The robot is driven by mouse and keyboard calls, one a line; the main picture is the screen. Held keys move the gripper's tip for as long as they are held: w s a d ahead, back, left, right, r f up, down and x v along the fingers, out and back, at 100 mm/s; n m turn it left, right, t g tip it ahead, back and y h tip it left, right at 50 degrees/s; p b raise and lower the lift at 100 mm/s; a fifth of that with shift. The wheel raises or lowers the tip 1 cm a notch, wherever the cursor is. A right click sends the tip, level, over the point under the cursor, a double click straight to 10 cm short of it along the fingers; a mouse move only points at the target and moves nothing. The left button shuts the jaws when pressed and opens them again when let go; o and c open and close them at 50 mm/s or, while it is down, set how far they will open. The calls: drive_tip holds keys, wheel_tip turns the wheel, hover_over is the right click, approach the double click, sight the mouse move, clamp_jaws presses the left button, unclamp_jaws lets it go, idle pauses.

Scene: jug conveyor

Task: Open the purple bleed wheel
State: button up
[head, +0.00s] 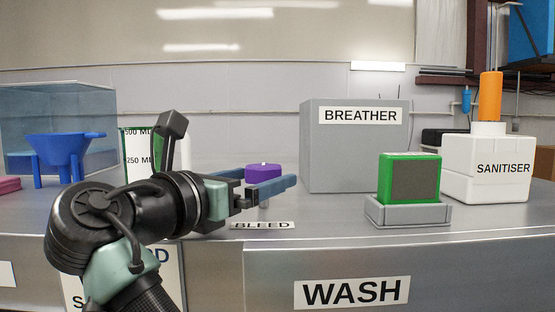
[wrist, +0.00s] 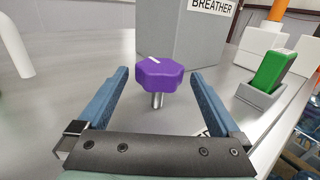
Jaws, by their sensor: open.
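The purple bleed wheel (head: 263,172) is a lobed knob on a short metal stem above the counter, behind the BLEED label (head: 262,225). In the wrist view the wheel (wrist: 159,74) shows a white mark on its top, near the far left edge. My gripper (head: 285,181) is open, with its blue fingers level with the wheel in the head view. In the wrist view my gripper (wrist: 158,78) has one finger on each side of the wheel, with visible gaps. Nothing is held. In the head view the fingers hide part of the wheel's lower side and stem.
A grey BREATHER box (head: 352,158) stands behind and right of the wheel. A green-framed block (head: 410,179) sits in a grey holder at right, beside a white SANITISER container (head: 487,180). A blue funnel (head: 65,150) stands at left. The counter near the WASH label (head: 352,292) is clear.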

sight(271, 172)
drive_tip(key=x, duration=0.2)
drive_tip(key=p+x, duration=0.1)
drive_tip(key=x, duration=0.1)
drive_tip(key=shift+r+p, duration=0.25)
drive_tip(key=shift+p, duration=0.05)
drive_tip(key=shift+w+d+f, duration=0.25)
drive_tip(key=shift+w+d, duration=0.2)
drive_tip(key=shift+w, duration=0.3)
drive_tip(key=shift+s, duration=0.15)
drive_tip(key=c, duration=1.3)
